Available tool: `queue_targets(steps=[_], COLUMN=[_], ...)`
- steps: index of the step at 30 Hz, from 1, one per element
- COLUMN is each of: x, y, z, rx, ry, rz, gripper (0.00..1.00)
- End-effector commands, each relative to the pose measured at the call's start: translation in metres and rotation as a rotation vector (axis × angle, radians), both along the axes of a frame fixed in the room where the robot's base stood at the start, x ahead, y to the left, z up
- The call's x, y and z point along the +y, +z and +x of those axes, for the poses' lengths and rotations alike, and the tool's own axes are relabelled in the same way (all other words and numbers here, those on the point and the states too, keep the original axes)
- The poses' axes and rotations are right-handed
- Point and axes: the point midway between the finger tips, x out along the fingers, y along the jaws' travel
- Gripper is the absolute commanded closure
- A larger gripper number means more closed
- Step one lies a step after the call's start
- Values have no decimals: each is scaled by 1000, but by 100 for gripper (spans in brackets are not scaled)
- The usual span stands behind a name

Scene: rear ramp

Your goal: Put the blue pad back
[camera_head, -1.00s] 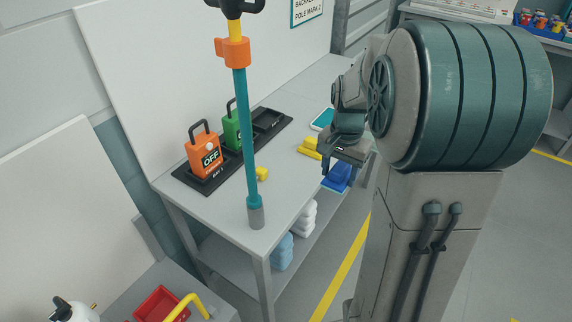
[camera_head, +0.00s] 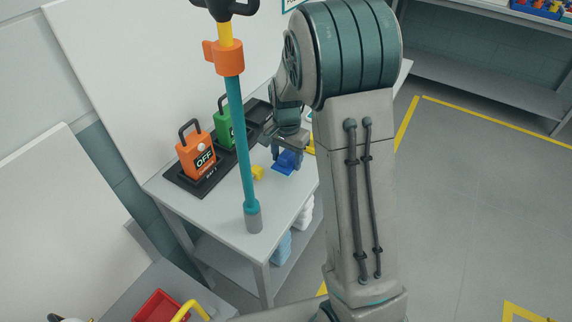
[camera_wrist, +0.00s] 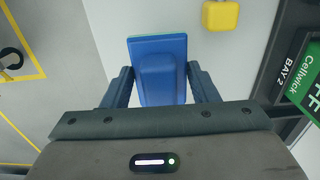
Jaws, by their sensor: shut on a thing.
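The blue pad (camera_head: 287,161) is a flat blue plate with a raised rounded grip. My gripper (camera_head: 287,148) is shut on it, over the table top near its front edge. I cannot tell whether the pad touches the table. In the wrist view, the blue pad (camera_wrist: 158,48) sits between the two fingers of my gripper (camera_wrist: 160,84). A black tray (camera_head: 183,184) lies on the table to the left of the gripper. It holds an orange OFF block (camera_head: 196,157) and a green block (camera_head: 223,130). The tray's far end is partly hidden by my arm.
A small yellow block (camera_head: 258,173) lies near the pad. A white panel (camera_head: 140,80) rises behind the tray. White and light-blue items (camera_head: 281,247) sit on the lower shelf.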

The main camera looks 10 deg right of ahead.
Motion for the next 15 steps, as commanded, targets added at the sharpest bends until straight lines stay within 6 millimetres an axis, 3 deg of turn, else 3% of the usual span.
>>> queue_targets(steps=[9,15], x=[2,1], y=[-36,-42], z=[1,1], rx=[4,0], ry=[0,0], rz=[-1,0], gripper=[68,68])
